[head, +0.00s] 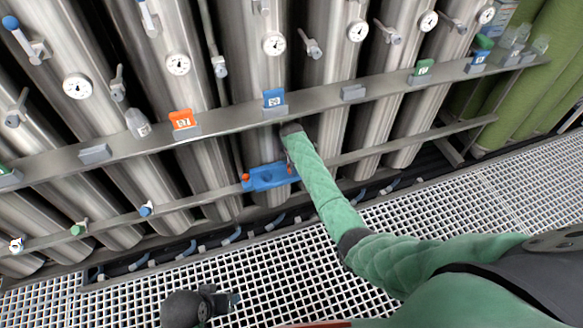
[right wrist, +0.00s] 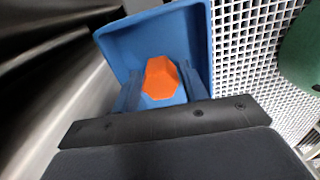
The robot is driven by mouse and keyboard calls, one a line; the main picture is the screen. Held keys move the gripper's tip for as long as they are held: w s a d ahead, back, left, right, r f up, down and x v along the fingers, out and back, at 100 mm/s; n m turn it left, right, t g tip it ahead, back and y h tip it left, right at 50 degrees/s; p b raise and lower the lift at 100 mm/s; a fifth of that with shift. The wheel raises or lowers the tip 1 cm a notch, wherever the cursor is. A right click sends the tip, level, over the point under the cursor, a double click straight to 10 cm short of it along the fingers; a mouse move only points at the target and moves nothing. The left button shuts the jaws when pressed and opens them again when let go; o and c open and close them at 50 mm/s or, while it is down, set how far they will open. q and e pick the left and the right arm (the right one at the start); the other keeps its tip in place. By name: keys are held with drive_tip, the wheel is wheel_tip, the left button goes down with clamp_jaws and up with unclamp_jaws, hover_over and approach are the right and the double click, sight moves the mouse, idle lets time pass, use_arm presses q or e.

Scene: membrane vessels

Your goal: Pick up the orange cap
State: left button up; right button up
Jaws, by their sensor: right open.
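The orange cap (right wrist: 160,78) is a faceted orange piece in the blue tray (right wrist: 122,50), seen in the right wrist view. The tray also shows in the head view (head: 262,181), at the lower rail. My right gripper (right wrist: 162,92) is open over the tray, its two bluish fingers on either side of the cap. I cannot tell whether they touch it. In the head view my right forearm reaches down to the tray's right end and partly hides that area. My left gripper (head: 235,299) is at the bottom; its jaws are too small to read.
Tall steel vessels (head: 255,60) with gauges stand behind a shelf rail (head: 228,117) that carries numbered tags, one orange (head: 184,119) and one blue (head: 274,99). Small coloured valves line the lower rail, including a green one (head: 78,229). White grating (head: 300,270) in front is mostly clear.

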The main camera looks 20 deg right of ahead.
drive_tip(key=c, duration=0.8)
drive_tip(key=shift+c, duration=0.2)
drive_tip(key=shift+s+r, duration=0.1)
drive_tip(key=shift+r, duration=0.05)
